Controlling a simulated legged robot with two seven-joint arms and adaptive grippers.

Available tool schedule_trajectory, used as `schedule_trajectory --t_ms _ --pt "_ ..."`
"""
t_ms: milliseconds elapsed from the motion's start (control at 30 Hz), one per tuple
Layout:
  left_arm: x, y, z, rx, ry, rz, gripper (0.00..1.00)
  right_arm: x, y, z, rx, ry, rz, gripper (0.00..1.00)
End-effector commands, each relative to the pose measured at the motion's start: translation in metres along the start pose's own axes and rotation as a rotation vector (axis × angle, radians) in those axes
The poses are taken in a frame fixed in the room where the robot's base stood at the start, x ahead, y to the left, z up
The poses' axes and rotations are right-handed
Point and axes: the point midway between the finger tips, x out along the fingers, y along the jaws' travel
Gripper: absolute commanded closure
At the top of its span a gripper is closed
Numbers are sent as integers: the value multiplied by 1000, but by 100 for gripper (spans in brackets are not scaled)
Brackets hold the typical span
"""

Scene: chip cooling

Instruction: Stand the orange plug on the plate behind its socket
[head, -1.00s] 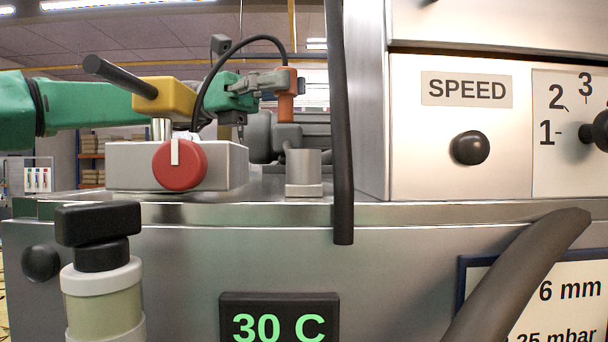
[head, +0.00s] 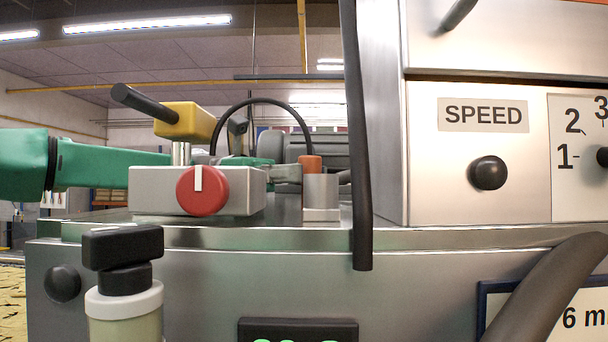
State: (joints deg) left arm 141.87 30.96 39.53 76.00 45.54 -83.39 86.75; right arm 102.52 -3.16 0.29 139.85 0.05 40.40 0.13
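The orange plug (head: 311,163) shows its upper part just above and left of the grey cylindrical socket (head: 321,190). Its lower end is hidden, so I cannot tell whether it touches the plate. A black cable arcs from the plug to the left. The socket stands on a square base on the metal plate (head: 285,214). My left gripper (head: 290,174) reaches in from the left behind the grey valve box, with its grey fingers at the plug. They look shut on it, partly hidden. My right gripper is not in view.
The grey box with a red knob (head: 203,191) and yellow lever head (head: 186,121) stands in front of my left arm. A black hanging hose (head: 358,150) and the SPEED panel (head: 470,150) bound the right side. A dark motor-like body (head: 310,146) is behind.

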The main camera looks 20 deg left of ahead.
Motion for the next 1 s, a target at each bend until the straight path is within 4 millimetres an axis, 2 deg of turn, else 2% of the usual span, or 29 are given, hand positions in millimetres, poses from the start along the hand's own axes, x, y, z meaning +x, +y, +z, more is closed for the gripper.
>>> schedule_trajectory --t_ms 200,333,467,733,833,1000 --pt "8 2 0 -2 6 -2 59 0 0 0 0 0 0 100" --pt "2 3 1 -2 5 0 59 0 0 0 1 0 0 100" --pt "-23 2 1 1 2 3 59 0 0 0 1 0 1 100" --pt "-88 0 0 1 -3 3 59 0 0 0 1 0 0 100" --pt "-103 0 0 2 -1 3 59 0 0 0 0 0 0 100" --pt "-114 1 1 -1 2 -1 59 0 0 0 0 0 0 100"
